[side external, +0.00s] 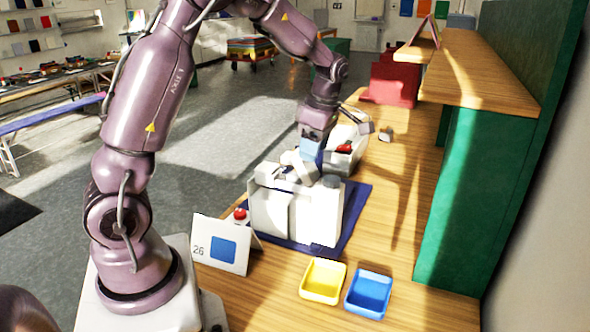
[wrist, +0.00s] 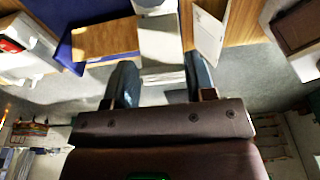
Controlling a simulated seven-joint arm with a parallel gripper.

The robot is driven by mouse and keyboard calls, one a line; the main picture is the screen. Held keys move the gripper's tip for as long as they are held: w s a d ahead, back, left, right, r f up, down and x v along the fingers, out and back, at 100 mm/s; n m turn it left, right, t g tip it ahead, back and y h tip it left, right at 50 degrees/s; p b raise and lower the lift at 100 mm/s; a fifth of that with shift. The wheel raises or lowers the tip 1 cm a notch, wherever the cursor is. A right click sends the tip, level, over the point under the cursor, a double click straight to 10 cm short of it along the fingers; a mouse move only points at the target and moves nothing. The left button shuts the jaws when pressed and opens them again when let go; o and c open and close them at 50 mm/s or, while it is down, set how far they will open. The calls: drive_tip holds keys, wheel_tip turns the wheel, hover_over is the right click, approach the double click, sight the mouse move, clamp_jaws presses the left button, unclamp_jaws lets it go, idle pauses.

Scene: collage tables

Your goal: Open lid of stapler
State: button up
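A white blocky object (side external: 325,215) stands on a dark blue mat (side external: 352,205) on the wooden table. It may be the stapler; I cannot make out a clear lid or hinge. My gripper (side external: 308,165) is low over its far top side, pointing down, with its tips partly hidden. In the wrist view my gripper (wrist: 160,78) has its two blue-grey fingers wide apart. A white block (wrist: 160,38) lies in line with the gap between them. I see no finger clearly touching it. The blue mat shows at the upper left (wrist: 92,15).
A yellow tray (side external: 323,281) and a blue tray (side external: 368,294) sit near the front. A card marked 26 (side external: 220,245) stands at left. Another white object with a red part (side external: 345,149) is behind my gripper. A green-sided shelf (side external: 480,190) bounds the right.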

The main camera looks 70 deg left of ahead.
drive_tip(key=shift+w+d, duration=0.2)
drive_tip(key=shift+w+d+f+g+y, duration=0.15)
drive_tip(key=shift+w+d+g+y, duration=0.15)
drive_tip(key=shift+w+d+g, duration=0.15)
idle(0.4)
